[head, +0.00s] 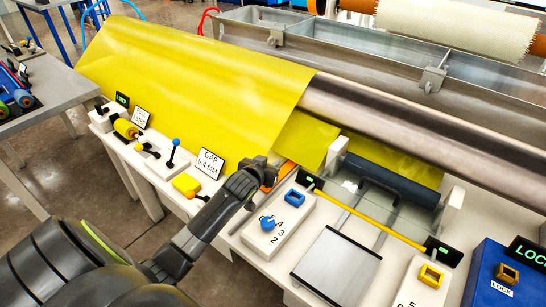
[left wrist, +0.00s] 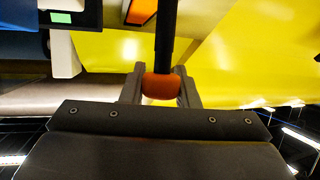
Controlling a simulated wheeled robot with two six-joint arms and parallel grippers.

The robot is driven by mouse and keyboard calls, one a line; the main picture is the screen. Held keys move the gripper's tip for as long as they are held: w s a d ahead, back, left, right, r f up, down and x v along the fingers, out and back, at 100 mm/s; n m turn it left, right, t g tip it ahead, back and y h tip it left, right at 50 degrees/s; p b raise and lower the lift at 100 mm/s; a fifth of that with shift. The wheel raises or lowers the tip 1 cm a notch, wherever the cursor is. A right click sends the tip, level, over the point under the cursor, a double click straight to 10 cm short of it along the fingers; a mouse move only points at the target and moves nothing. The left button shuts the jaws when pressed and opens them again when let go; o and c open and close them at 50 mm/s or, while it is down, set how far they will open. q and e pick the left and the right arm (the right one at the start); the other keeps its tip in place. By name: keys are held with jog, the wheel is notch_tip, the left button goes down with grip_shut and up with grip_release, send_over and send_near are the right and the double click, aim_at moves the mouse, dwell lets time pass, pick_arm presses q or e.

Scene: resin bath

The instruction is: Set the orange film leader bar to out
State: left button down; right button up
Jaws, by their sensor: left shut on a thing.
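My left gripper (head: 264,172) reaches in from the left to the lower edge of the yellow film. In the left wrist view, its two fingers are closed on an orange grip (left wrist: 161,87) at the end of a black rod (left wrist: 165,35). The grip looks to be part of the orange film leader bar. A slanted orange strip (head: 286,173) shows just beyond the gripper in the head view. An orange piece (left wrist: 140,12) also shows beyond the fingers in the wrist view. The gripper hides much of the grip. My right gripper is not in view.
Yellow film (head: 195,75) drapes over a steel roller (head: 400,105) behind the gripper. A GAP sign (head: 209,163) and a blue-knobbed lever (head: 174,152) stand to the left. A white dial box (head: 279,225) is close to the right. A blue LOCK box (head: 500,275) stands far right.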

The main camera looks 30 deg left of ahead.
pick_arm(q)
jog(key=s+p, duration=0.2)
jog(key=s, duration=0.3)
jog(key=s+a+p, duration=0.1)
jog(key=s+p, duration=0.2)
jog(key=s, duration=0.3)
jog(key=s+p, duration=0.2)
jog(key=s, duration=0.4)
jog(key=shift+a, duration=0.15)
jog(key=shift+s+p, duration=0.3)
jog(key=shift+s, duration=0.15)
jog(key=shift+f, duration=0.15)
jog(key=c, duration=1.4)
grip_release()
jog(key=shift+s+a, duration=0.1)
jog(key=shift+s, duration=0.05)
jog(key=b+v, duration=0.2)
jog(key=v, duration=1.5)
jog(key=shift+s+r, duration=0.25)
jog(key=shift+r, duration=0.05)
